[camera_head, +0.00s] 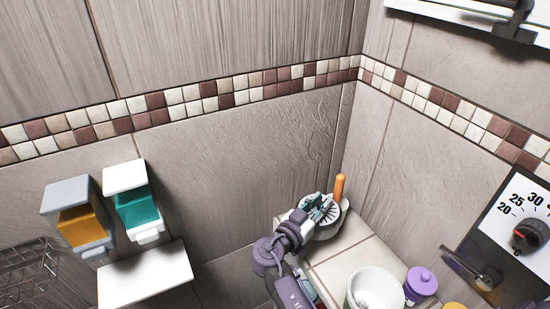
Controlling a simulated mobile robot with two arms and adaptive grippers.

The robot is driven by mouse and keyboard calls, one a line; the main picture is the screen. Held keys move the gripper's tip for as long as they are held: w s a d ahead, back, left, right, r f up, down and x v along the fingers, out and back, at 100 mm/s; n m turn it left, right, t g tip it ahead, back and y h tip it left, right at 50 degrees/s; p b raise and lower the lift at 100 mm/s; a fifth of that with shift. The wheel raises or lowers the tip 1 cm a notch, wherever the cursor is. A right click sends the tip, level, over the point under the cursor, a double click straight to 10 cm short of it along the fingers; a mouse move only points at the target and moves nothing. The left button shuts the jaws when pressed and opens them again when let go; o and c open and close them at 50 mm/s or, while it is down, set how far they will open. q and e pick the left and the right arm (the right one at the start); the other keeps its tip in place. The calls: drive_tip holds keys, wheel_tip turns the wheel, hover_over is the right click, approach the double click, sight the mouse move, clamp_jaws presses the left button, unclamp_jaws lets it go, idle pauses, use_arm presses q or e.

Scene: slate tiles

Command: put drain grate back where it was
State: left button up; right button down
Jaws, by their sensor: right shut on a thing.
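My right gripper (320,209) reaches up from the bottom middle to the tiled ledge in the corner. It is shut on the drain grate (331,216), a small round grey piece with dark slots. The gripper covers part of the grate. A pale round rim shows around and below the grate, and I cannot tell whether the grate touches it. My left gripper is not in view.
An orange upright handle (339,187) stands just behind the grate. On the ledge (343,264) are a white cup (351,296) and a purple lidded jar (421,281). Two dispensers (134,205) and a white shelf (145,275) are on the left wall. A dial panel (515,225) is at right.

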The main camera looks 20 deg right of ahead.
drive_tip(key=shift+s+d+n+t, duration=0.15)
drive_tip(key=shift+s+n+t, duration=0.15)
drive_tip(key=shift+s+f+n+t+y+b, duration=0.2)
drive_tip(key=shift+s+n+t+y+b, duration=0.25)
drive_tip(key=shift+s+n+t+y, duration=0.6)
drive_tip(key=s+a+r+n+t+y+b, duration=0.2)
drive_tip(key=s+a+n+t+y, duration=0.5)
drive_tip(key=s+a+n+y, duration=0.3)
drive_tip(key=s+a+y, duration=0.2)
drive_tip(key=a+y, duration=0.2)
drive_tip(key=shift+r, duration=0.35)
